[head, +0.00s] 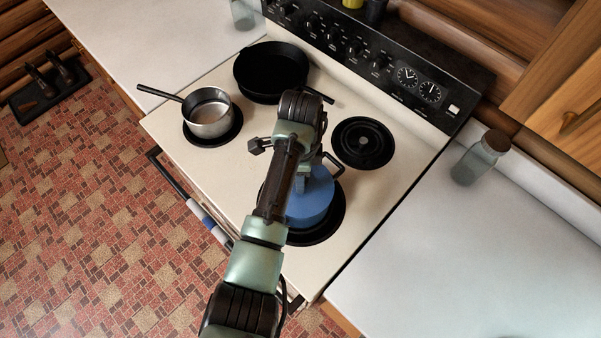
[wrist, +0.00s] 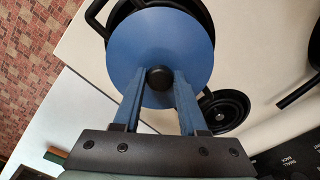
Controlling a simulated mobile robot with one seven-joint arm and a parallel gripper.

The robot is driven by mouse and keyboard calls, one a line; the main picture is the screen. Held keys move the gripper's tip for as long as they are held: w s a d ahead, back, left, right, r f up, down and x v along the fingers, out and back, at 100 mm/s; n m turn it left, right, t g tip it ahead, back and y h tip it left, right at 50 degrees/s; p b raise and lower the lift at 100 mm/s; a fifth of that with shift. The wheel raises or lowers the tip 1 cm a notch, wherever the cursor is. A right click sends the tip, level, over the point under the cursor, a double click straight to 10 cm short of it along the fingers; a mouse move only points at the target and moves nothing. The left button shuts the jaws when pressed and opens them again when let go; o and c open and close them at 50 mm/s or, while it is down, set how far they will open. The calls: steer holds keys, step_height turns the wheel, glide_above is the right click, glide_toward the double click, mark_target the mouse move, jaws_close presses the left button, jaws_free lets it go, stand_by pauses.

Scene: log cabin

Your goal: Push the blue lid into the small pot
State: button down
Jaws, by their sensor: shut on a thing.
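The blue lid (wrist: 185,45) is a round disc with a black knob (wrist: 159,78) at its centre. My gripper (wrist: 160,80) is shut on the knob, with one blue finger on each side. In the head view the blue round shape (head: 310,207) is at the front right burner, partly covered by my arm. A black loop handle (wrist: 95,18) sticks out beside the lid, apparently from the pot below it. The lid hides most of that pot, so I cannot tell how the lid sits on its rim. A small silver saucepan (head: 208,118) stands on the front left burner.
A black frying pan (head: 270,72) is on the back left burner. The back right burner (head: 362,143) is bare. A corked glass jar (head: 480,158) stands on the right counter (head: 470,260), which is otherwise mostly clear. The knob panel (head: 385,65) runs along the stove's back.

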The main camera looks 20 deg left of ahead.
steer(key=shift+c, duration=1.9)
jaws_free()
step_height(320, 180, up, 13)
steer(key=p, duration=0.3)
